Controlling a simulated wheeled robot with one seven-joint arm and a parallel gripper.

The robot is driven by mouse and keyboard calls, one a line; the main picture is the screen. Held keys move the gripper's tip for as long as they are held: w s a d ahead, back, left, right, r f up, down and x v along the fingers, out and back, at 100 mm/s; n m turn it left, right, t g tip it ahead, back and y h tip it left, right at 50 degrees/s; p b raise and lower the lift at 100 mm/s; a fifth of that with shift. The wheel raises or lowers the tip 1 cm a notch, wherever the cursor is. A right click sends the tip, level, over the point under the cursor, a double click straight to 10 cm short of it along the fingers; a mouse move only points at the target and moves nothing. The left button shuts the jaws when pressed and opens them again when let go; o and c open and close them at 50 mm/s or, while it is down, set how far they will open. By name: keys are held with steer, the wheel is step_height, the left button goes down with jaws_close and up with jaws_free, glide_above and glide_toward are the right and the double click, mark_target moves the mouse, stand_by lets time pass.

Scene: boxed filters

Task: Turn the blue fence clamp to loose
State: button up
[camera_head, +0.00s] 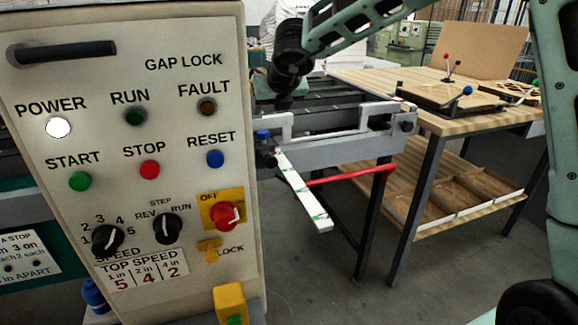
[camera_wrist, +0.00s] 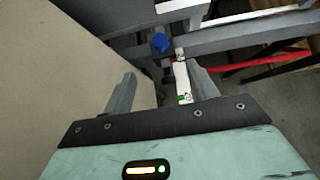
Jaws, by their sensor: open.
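The blue fence clamp (camera_head: 263,135) is a small blue knob on the grey rail, just right of the control panel's edge. It also shows in the wrist view (camera_wrist: 160,42), ahead of the fingers and apart from them. A white strip (camera_head: 303,190) with green and red marks extends from the rail below the clamp; its near part (camera_wrist: 183,80) lies beyond the fingers. My gripper (camera_wrist: 160,90) is open and empty, its two fingers spread. In the head view the gripper's fingers cannot be made out. Whether the clamp is tight or loose cannot be told.
The control panel (camera_head: 130,130) stands close on the left. A red bar (camera_head: 350,177) sticks out right of the strip. A wooden workbench (camera_head: 440,100) with a jig and blue and red knobs stands at the right. Open floor (camera_head: 310,280) lies below the rail.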

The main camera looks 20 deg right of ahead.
steer(key=s+a+f+n+g+y+p, duration=0.1)
steer(key=s+f+n, duration=0.1)
steer(key=s+n, duration=0.8)
steer(key=s+a+f+n+g+y+p, duration=0.1)
steer(key=s+a+f+n+g+y, duration=0.1)
steer(key=s+n, duration=0.9)
steer(key=shift+s+a+f+n+y, duration=0.3)
steer(key=shift+f+n, duration=0.15)
steer(key=shift+n, duration=3.55)
steer(key=shift+w, duration=0.1)
steer(key=s+d+f+n+g+h, duration=0.25)
steer(key=s+d, duration=0.25)
steer(key=d, duration=0.3)
steer(key=s+d+f+n+g+h, duration=0.1)
steer(key=s+d+f+n, duration=0.25)
steer(key=d, duration=0.35)
steer(key=s+a+r+n+g, duration=0.2)
steer(key=s+a+n, duration=0.6)
steer(key=s+a, duration=0.7)
steer(key=a, duration=0.2)
steer(key=shift+a+r+n, duration=0.3)
